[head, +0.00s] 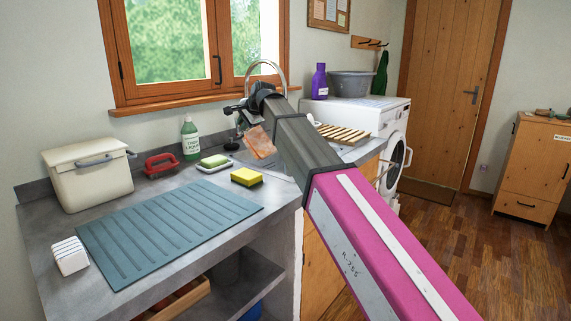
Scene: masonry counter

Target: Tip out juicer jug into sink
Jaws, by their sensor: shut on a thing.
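My gripper (240,108) is at the far end of my arm, over the back of the counter near the tap (266,64). It is shut on the juicer jug (260,142), whose orange-tinted, see-through body shows just below the wrist and looks tilted. My arm hides part of the jug, so its rim and contents cannot be made out. The sink (272,168) lies under and behind the jug and arm, and only a little of its grey edge shows.
A grey-blue ribbed mat (165,228), yellow sponge (246,176), soap dish (214,162), red brush (161,163), green bottle (190,140) and cream bin (88,175) stand left of the sink. A wooden rack (342,133) lies to its right, before the washing machine (384,122).

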